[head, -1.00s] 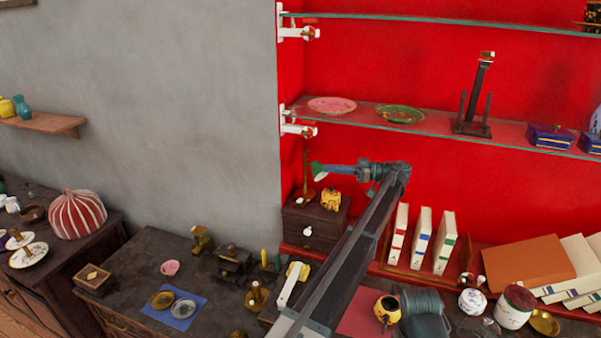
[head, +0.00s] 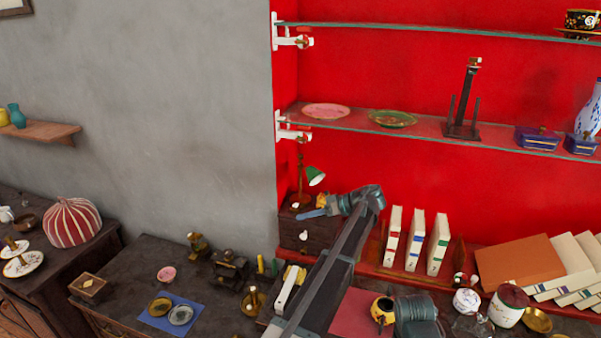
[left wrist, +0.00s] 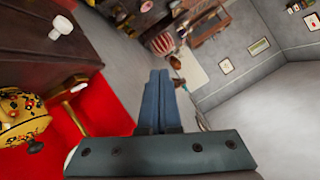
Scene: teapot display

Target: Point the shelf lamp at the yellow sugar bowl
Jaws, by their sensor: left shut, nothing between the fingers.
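The shelf lamp, with a brass stem and a green shade (head: 316,176), stands on the small dark drawer cabinet. Its white inside faces down and to the right. The yellow sugar bowl (head: 322,200) beside it is mostly hidden by my left gripper (head: 301,216) in the head view. In the left wrist view, the patterned yellow bowl (left wrist: 22,115) shows at the left edge, with the brass stem and base (left wrist: 73,92) near it. My left gripper is shut and empty, low in front of the cabinet top, below the shade. My right gripper is not visible.
The small cabinet (head: 310,232) stands in the corner by the red wall. A glass shelf (head: 350,121) with plates hangs above. White books (head: 415,238) stand to the right. A yellow and black pot (head: 383,309) sits in front, and several small items crowd the dark table.

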